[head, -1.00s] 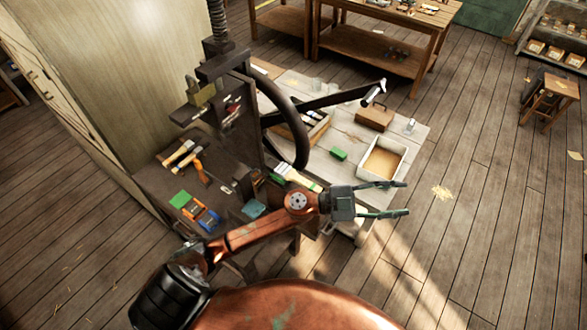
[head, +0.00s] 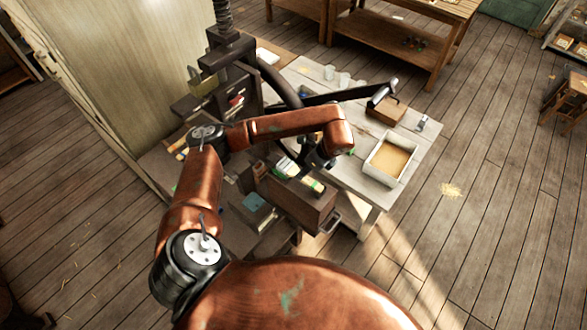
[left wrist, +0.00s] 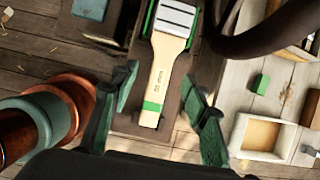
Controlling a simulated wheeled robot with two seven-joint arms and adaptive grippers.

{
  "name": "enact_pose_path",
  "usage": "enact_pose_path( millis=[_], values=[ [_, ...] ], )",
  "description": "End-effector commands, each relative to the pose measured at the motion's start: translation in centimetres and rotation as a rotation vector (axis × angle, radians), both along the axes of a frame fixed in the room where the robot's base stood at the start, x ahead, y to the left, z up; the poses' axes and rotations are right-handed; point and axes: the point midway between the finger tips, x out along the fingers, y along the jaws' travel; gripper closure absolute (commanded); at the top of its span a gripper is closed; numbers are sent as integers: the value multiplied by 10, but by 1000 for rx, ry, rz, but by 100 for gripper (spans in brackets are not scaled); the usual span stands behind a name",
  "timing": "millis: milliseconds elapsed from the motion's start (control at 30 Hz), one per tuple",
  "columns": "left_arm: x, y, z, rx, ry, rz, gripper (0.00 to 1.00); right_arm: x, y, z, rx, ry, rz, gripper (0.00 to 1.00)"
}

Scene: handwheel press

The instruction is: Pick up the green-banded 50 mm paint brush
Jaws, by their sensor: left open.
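The green-banded brush (left wrist: 161,72) lies in the left wrist view with its pale wooden handle toward me. The green band is near the handle's end and the slotted metal part is at the top. My left gripper (left wrist: 160,76) is open, with one green finger on each side of the handle and nothing held. In the head view the gripper (head: 314,160) points down above the block. My right gripper is not in view.
The press's handwheel (head: 275,85) and its dark lever (head: 350,93) are close behind my gripper. A white tray (head: 373,176) and a wooden box (head: 388,111) stand on the pale table to the right. A green block (left wrist: 261,83) lies near the tray.

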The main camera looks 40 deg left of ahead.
Motion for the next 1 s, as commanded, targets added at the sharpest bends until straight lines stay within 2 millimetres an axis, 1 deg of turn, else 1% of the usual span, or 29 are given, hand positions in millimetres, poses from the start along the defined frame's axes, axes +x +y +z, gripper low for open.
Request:
enact_pose_path(
  millis=[167,300,433,533,733,1000],
  values=[
    [1,6,-16,-2,4,-1,58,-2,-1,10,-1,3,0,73],
    [5,10,-36,-4,6,-3,58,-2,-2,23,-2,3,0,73],
    [7,15,-51,-4,2,-5,58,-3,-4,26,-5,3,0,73],
    [7,16,-57,-4,2,-7,58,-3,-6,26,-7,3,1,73],
    [7,16,-58,-4,1,-7,58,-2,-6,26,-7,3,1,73],
    [7,16,-58,-5,2,-8,77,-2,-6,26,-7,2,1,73]
  ],
)
